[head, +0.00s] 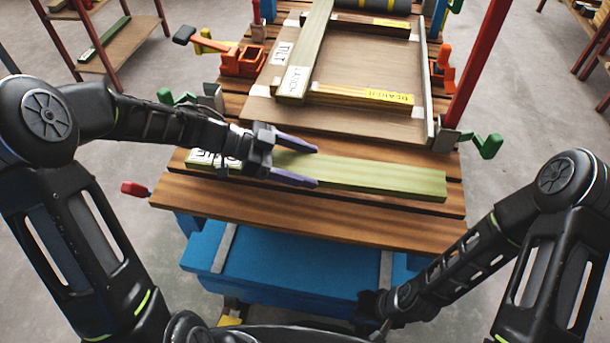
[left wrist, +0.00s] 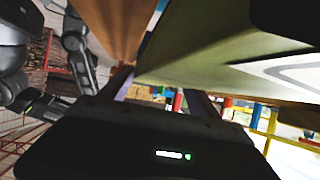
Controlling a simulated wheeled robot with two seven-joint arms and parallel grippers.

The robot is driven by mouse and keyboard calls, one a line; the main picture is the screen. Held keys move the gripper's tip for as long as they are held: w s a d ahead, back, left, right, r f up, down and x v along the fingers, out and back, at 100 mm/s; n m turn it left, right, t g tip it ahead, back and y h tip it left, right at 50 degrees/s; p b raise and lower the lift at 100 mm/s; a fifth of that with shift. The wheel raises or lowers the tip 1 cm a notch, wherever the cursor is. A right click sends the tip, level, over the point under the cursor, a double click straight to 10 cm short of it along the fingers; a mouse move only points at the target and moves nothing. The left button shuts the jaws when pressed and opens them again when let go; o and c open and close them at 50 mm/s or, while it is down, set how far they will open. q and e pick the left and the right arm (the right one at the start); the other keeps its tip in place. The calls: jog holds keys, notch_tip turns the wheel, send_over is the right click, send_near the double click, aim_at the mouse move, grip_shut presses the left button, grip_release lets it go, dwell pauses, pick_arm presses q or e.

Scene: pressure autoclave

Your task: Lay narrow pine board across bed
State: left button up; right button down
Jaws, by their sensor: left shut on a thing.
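A narrow greenish pine board (head: 385,178) lies along the front slats of the wooden bench. Its white label (head: 213,158) is partly hidden by my left arm. My left gripper (head: 317,167) is shut on this board, one purple finger on each long side. In the left wrist view the board (left wrist: 205,45) fills the space above the fingers. The bed (head: 375,65) is a brown panel behind, with bearer bars (head: 360,95) across it. A labelled board (head: 308,55) lies lengthwise over the bars. My right gripper (head: 372,304) is low by the blue box, its fingers unclear.
The blue box (head: 285,265) is under the bench's front edge. A red post (head: 480,65) and green handle (head: 487,146) stand at the right. An orange clamp (head: 242,62) sits left of the bed. The front slat (head: 320,215) is bare.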

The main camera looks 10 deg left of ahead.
pick_arm(q)
notch_tip(320, 180, down, 4)
jog(key=shift+r+b, duration=0.25)
jog(key=shift+b, duration=0.3)
jog(key=shift+s, duration=0.1)
jog(key=o, duration=2)
